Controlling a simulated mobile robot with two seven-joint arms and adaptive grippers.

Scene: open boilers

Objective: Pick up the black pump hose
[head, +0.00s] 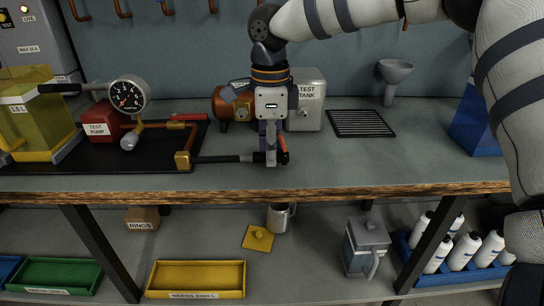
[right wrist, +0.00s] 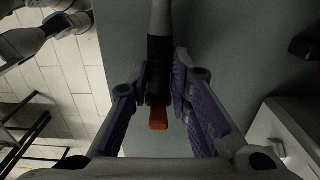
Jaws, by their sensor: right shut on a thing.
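The black pump hose (head: 222,159) runs level from a brass elbow (head: 184,160) to my right gripper (head: 271,158), just above the workbench near its front edge. My right gripper points down and is shut on the hose's right end. In the right wrist view the dark hose (right wrist: 160,55) lies between the purple finger pads, with an orange-red tip (right wrist: 158,117) showing. The red test pump (head: 99,122), with a round gauge (head: 128,96), stands left on a black mat. My left gripper is not in view.
The test tank (head: 308,97) stands just behind my right gripper, with a copper-coloured motor beside it. A dark grate (head: 361,123) and a grey funnel (head: 395,76) are to the right. A lower shelf holds trays, a jug (head: 366,248) and bottles. The front right bench top is clear.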

